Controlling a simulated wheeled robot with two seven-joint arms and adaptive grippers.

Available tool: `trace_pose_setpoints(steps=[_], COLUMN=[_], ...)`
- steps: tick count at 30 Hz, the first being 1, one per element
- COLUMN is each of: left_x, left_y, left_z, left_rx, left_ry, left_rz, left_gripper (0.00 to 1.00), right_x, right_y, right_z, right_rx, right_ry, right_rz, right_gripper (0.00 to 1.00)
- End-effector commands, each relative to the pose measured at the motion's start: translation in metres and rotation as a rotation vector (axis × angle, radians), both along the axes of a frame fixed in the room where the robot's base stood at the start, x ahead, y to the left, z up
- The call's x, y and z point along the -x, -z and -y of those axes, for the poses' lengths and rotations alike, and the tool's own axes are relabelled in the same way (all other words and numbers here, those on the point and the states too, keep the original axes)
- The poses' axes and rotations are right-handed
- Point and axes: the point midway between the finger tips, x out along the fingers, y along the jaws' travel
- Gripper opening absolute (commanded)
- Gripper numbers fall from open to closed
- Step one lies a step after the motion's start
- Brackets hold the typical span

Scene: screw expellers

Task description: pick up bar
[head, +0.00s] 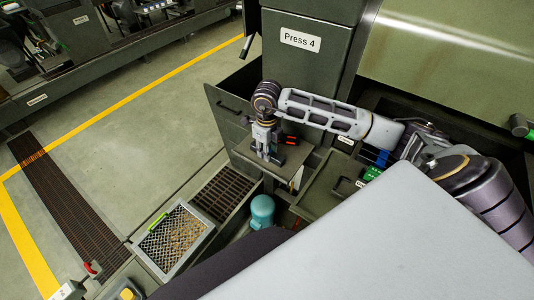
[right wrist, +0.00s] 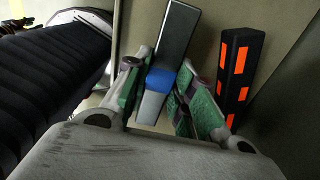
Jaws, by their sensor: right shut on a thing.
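A dark grey bar with a blue band and a lighter grey end (right wrist: 176,40) sits between the green-padded fingers of my right gripper (right wrist: 158,88) in the right wrist view. The gripper is shut on this bar. In the head view my right gripper (head: 265,150) points down over a small shelf at the press, and the bar is mostly hidden there. A second bar, black with orange marks (right wrist: 236,72), is right of the gripper and apart from it; its orange marks also show in the head view (head: 288,140). My left gripper is not in view.
The shelf (head: 247,152) lies below the Press 4 sign (head: 300,40). An open drawer front (head: 228,108) stands left of the gripper. A teal rounded object (head: 262,211), a dark grate (head: 226,192) and a mesh-covered tray (head: 174,240) are nearer.

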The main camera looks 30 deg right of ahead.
Motion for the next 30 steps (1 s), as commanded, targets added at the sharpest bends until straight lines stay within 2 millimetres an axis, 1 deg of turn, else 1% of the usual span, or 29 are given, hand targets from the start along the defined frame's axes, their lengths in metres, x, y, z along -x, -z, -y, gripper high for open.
trace_pose_setpoints(steps=[11, 17, 23, 30], left_x=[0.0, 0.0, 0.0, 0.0], left_y=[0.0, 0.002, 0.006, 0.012], left_z=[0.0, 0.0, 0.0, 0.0], left_rx=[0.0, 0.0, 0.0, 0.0], left_ry=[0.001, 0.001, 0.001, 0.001], left_rz=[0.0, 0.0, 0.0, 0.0], left_gripper=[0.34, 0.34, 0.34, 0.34], right_x=[0.0, -0.001, -0.001, -0.001], right_y=[-0.001, -0.007, -0.025, -0.056], right_z=[0.0, 0.0, 0.0, 0.0], right_rx=[0.0, 0.0, 0.0, 0.001], right_ry=[0.0, 0.0, -0.001, 0.0], right_rz=[0.002, 0.003, 0.005, 0.006], right_gripper=[0.0, 0.0, 0.0, 0.0])
